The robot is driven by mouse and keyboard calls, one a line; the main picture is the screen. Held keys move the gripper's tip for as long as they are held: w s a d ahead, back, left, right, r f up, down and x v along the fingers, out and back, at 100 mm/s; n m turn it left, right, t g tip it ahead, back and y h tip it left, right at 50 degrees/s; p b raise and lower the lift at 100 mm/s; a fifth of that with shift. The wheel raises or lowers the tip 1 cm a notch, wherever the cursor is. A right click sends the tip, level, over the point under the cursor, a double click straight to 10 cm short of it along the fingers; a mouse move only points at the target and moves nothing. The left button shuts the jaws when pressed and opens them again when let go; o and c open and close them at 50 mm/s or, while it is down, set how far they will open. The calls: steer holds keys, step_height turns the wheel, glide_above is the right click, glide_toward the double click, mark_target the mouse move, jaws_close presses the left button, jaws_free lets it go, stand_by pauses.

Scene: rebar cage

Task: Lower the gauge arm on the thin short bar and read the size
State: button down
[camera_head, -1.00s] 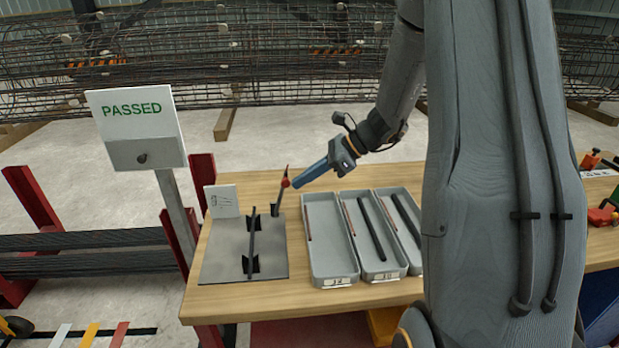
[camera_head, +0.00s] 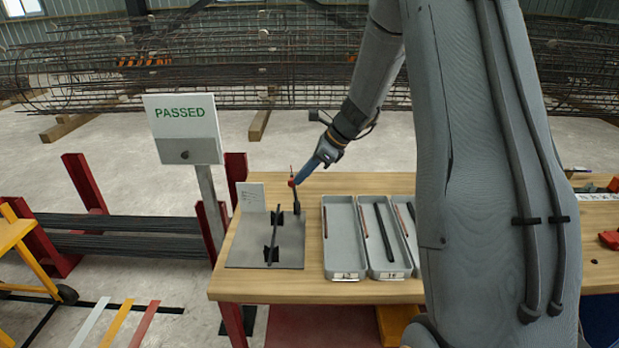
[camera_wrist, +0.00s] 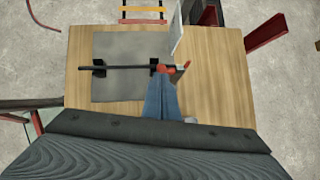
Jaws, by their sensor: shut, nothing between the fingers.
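A grey gauge plate (camera_head: 255,250) lies on the bench's left end. A dark short bar (camera_head: 277,238) rests across its two black supports. The dark gauge arm (camera_head: 296,200) stands nearly upright at the plate's back right, with a red part near its top. My gripper (camera_head: 294,182), with blue fingers, is shut and empty, its tips at that red part; I cannot tell if they touch. In the wrist view the fingers (camera_wrist: 162,88) end beside the red part (camera_wrist: 166,68), near one end of the bar (camera_wrist: 122,68). The size scale is not readable.
A small white card (camera_head: 250,196) stands at the plate's back left. Grey trays (camera_head: 346,270) holding bars are to the right. A PASSED sign (camera_head: 184,128) stands beyond the bench's left edge. My arm hides much of the right side.

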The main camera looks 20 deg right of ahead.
steer(key=w+a+f+b, duration=0.1)
steer(key=w+a+f, duration=0.1)
steer(key=a, duration=0.5)
steer(key=w+a+f+b, duration=0.2)
steer(key=w+a+f, duration=0.1)
steer(key=a, duration=0.4)
steer(key=shift+f, duration=0.65)
steer(key=shift+w+a, duration=0.1)
